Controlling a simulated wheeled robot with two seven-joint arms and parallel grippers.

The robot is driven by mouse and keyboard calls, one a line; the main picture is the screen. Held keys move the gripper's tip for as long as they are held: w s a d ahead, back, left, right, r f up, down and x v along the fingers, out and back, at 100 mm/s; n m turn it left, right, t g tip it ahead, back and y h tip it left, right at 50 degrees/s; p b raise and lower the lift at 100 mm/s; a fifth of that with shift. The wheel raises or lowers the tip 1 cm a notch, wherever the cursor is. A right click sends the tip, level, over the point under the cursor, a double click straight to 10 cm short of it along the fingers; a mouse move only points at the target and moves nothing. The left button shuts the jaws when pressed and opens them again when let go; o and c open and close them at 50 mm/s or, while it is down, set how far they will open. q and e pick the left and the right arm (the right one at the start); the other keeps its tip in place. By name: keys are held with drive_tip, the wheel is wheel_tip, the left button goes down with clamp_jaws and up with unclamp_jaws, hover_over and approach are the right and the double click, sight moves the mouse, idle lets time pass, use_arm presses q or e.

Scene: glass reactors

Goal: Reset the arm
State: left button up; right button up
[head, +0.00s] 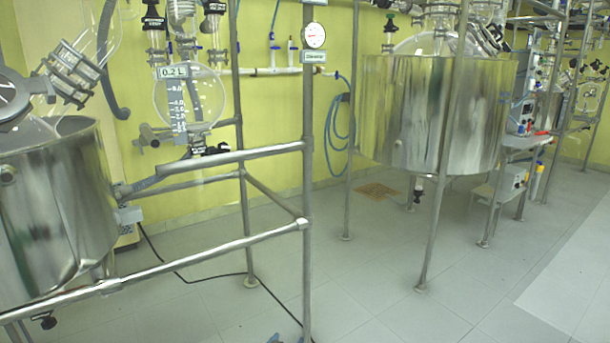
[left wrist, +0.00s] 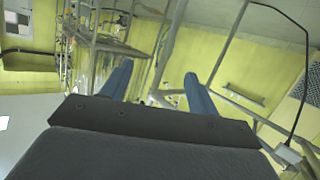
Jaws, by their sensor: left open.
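My left gripper (left wrist: 159,70) shows in the left wrist view as two blue fingers spread well apart, with nothing between them. In the head view only a bit of blue at the bottom edge shows of my left gripper (head: 284,340), low in front of the metal frame. The rest of my left arm is out of the head view. My right gripper is in neither view.
A steel reactor vessel (head: 55,205) stands at left behind a pipe rail (head: 200,260). A glass flask (head: 190,100) hangs above. A larger steel vessel (head: 405,115) stands farther back. The tiled floor (head: 375,290) is mostly clear, with a black cable (head: 200,279) across it.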

use_arm(q)
drive_tip(key=s+f+g, duration=0.2)
drive_tip(key=s+f, duration=0.8)
drive_tip(key=s, duration=0.4)
drive_tip(key=s+f+g, duration=0.3)
drive_tip(key=s+f, duration=0.7)
drive_tip(key=s, duration=0.4)
drive_tip(key=s+f+g, duration=0.2)
drive_tip(key=s+f, duration=0.8)
drive_tip(key=s, duration=0.4)
drive_tip(key=a+r+g+y+p, duration=0.1)
drive_tip(key=a+r+p, duration=0.2)
drive_tip(key=r, duration=1)
drive_tip(key=s+a+r+g+y+p, duration=0.1)
drive_tip(key=a+r+g+p, duration=0.1)
drive_tip(key=r+p, duration=0.6)
drive_tip(key=s+a+r+g+p, duration=0.1)
drive_tip(key=a+r+p, duration=0.2)
drive_tip(key=r, duration=1.7)
drive_tip(key=p, duration=0.3)
drive_tip(key=shift+a+g+y, duration=0.3)
drive_tip(key=shift+g+y, duration=0.1)
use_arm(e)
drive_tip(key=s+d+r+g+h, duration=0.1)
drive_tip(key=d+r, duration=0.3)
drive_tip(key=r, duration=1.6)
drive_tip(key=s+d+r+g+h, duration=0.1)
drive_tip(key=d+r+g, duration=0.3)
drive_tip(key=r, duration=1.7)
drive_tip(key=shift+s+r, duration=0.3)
